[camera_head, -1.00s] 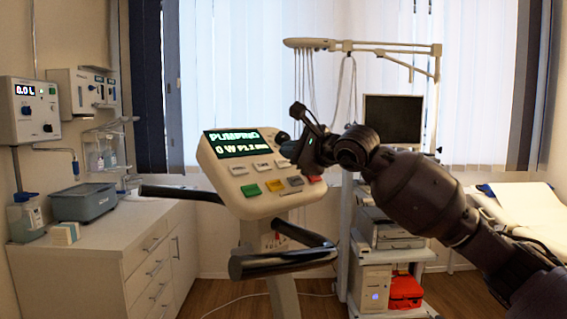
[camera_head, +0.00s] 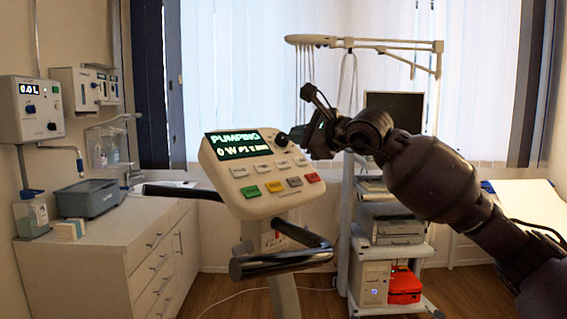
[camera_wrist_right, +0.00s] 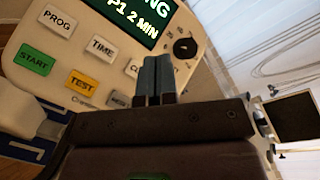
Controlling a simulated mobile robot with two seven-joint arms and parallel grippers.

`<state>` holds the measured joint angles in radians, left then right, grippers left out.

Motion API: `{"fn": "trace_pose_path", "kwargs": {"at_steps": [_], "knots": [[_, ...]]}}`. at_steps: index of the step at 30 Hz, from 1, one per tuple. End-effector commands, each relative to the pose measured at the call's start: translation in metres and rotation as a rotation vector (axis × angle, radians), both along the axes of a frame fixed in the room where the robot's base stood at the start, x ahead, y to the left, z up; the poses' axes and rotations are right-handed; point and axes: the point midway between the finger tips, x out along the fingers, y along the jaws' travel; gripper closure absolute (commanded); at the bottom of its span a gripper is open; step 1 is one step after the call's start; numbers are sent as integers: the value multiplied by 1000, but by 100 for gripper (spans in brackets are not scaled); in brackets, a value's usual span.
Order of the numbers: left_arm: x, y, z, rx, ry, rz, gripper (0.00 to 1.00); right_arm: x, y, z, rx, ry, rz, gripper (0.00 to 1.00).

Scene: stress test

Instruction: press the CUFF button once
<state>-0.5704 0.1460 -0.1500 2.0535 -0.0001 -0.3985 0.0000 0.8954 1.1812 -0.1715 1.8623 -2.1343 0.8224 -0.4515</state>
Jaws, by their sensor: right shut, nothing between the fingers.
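The console panel (camera_head: 225,182) is tilted and carries a lit display (camera_head: 238,145) reading PUMPING. The CUFF button (camera_head: 282,163) is a light key in the upper row; in the right wrist view the key (camera_wrist_right: 136,69) shows only "CU", its rest hidden behind my fingers. PROG (camera_head: 238,171) and TIME (camera_head: 261,167) lie left of it. My right gripper (camera_head: 296,141) is shut and empty, near the panel's upper right corner. In the right wrist view its fingertips (camera_wrist_right: 157,62) overlap the panel beside CUFF; I cannot tell the gap. My left gripper is not in view.
A dark knob (camera_head: 281,139) is above the keys. Green START (camera_head: 250,191), orange TEST (camera_head: 273,186), grey (camera_head: 294,182) and red (camera_head: 313,177) keys form the lower row. Black handlebars (camera_head: 280,262) jut below. An equipment cart (camera_head: 395,235) stands behind at right.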

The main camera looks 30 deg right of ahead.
Motion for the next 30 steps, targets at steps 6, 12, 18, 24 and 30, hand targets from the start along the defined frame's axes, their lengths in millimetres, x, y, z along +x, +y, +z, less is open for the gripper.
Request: {"fn": "trace_pose_path", "kwargs": {"at_steps": [6, 12, 18, 24, 30], "knots": [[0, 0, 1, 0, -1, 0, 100, -1, 0, 1, 0, 0, 0, 100], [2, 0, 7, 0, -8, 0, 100, -8, -2, 12, 0, -3, 0, 100], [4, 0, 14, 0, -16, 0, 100, -16, -4, 22, 0, -2, 0, 100], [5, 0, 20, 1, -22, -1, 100, -23, -6, 31, 0, -1, 0, 100], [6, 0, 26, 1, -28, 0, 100, -31, -8, 41, 0, -1, -1, 100]]}}
